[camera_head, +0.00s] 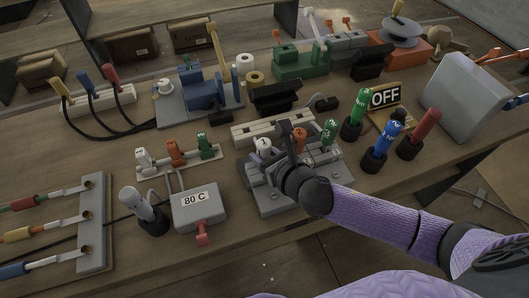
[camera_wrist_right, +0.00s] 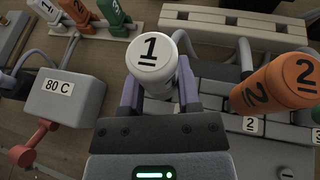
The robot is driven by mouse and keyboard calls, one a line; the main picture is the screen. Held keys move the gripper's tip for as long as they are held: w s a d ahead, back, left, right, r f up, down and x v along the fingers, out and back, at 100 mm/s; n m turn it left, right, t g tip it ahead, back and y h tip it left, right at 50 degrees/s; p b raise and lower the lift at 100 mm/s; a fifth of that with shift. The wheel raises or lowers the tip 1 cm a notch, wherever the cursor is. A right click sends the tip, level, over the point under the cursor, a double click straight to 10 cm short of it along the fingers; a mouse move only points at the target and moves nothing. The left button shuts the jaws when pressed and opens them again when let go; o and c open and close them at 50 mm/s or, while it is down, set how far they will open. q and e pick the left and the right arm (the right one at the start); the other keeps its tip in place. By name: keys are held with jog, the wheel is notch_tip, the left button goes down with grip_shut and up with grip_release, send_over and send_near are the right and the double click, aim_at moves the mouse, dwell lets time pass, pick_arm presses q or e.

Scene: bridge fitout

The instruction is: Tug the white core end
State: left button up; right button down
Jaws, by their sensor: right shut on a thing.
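The white core end (camera_wrist_right: 152,58), a cylinder marked 1, stands in a grey terminal block (camera_head: 262,197) near the middle of the bench. It also shows in the head view (camera_head: 263,146). My right gripper (camera_wrist_right: 159,88) is shut on it, one finger on each side of the white body. In the head view my right wrist partly covers the block. An orange core end marked 2 (camera_wrist_right: 283,82) stands close on the right in the wrist view, and a green one (camera_head: 329,130) is beyond it. The white core's lower end is hidden by the gripper. My left gripper is out of view.
A grey box labelled 80 C (camera_head: 194,199) with a red lever stands left of the block. A rack of white, orange and green plugs (camera_head: 177,157) is behind it. Green, blue and red markers (camera_head: 375,158) stand in black cups at right, by an OFF sign (camera_head: 385,95).

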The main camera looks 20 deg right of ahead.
jog(key=shift+r, duration=0.1)
jog(key=shift+c, duration=1.2)
grip_release()
jog(key=shift+s, duration=0.1)
jog(key=p+v, duration=0.2)
jog(key=v, duration=0.7)
jog(key=shift+s, duration=0.3)
jog(key=shift+d, duration=0.1)
